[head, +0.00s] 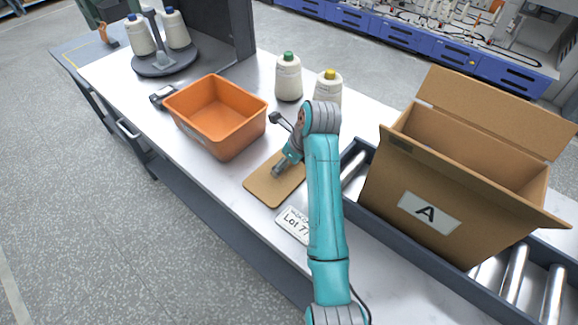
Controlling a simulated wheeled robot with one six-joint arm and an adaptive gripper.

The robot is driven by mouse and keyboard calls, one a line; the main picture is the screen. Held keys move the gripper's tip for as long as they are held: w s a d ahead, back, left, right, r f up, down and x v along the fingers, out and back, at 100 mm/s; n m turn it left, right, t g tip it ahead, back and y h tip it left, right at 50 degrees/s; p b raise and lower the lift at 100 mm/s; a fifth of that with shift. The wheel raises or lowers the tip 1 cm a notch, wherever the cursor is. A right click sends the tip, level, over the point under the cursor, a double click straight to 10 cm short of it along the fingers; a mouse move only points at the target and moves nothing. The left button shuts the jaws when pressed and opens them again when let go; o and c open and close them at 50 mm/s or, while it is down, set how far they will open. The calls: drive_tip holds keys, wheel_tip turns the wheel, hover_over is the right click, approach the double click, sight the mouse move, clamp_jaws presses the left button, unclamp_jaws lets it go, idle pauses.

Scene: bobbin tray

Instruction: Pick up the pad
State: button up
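A flat tan pad (262,191) with rounded corners lies on the white tabletop, between the orange bin and the lot card. My gripper (277,172) points down over the pad's upper middle. My arm hides the pad's right part. The fingers are small and partly merged with the wrist here, so I cannot tell whether they are open or shut, or whether they touch the pad.
An orange bin (172,109) stands left of the pad, a lot card (293,224) in front. Two cones, green-tipped (288,78) and yellow-tipped (329,84), stand behind. An open carton marked A (392,176) sits on rollers (513,272) at right. A cone stand (165,66) is far left.

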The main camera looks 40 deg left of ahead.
drive_tip(key=c, duration=1.2)
drive_tip(key=shift+o, duration=0.2)
drive_tip(key=shift+r, duration=0.1)
